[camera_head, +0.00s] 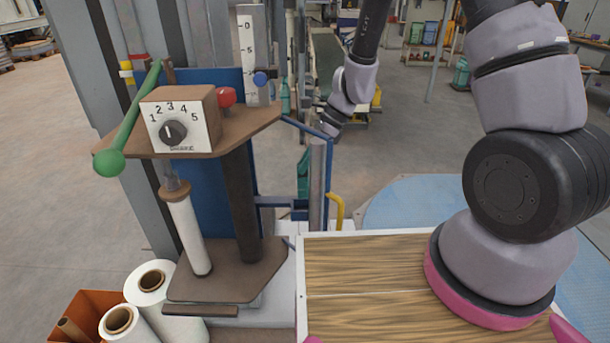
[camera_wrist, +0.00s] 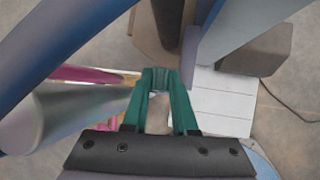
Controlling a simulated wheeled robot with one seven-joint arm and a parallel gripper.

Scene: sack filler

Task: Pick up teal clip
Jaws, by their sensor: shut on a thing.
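My gripper (camera_wrist: 160,82) shows in the wrist view as two teal-green fingers reaching from a dark bolted palm. They come together at the tips, shut on a small teal piece, the teal clip (camera_wrist: 160,74). Clip and fingers are so alike in colour that their border is hard to see. In the head view my arm reaches down behind the sack filler, and a teal part (camera_head: 304,174) shows near its blue frame. I cannot tell there whether it is clip or finger. The blue frame hides part of the gripper.
The sack filler's control box (camera_head: 180,120) has a dial, a red knob and a green-handled lever (camera_head: 130,120). White rolls (camera_head: 152,283) stand at lower left by an orange bin (camera_head: 82,304). A yellow hook (camera_head: 337,208) sticks out near the frame. A wood-topped surface (camera_head: 365,270) lies in front.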

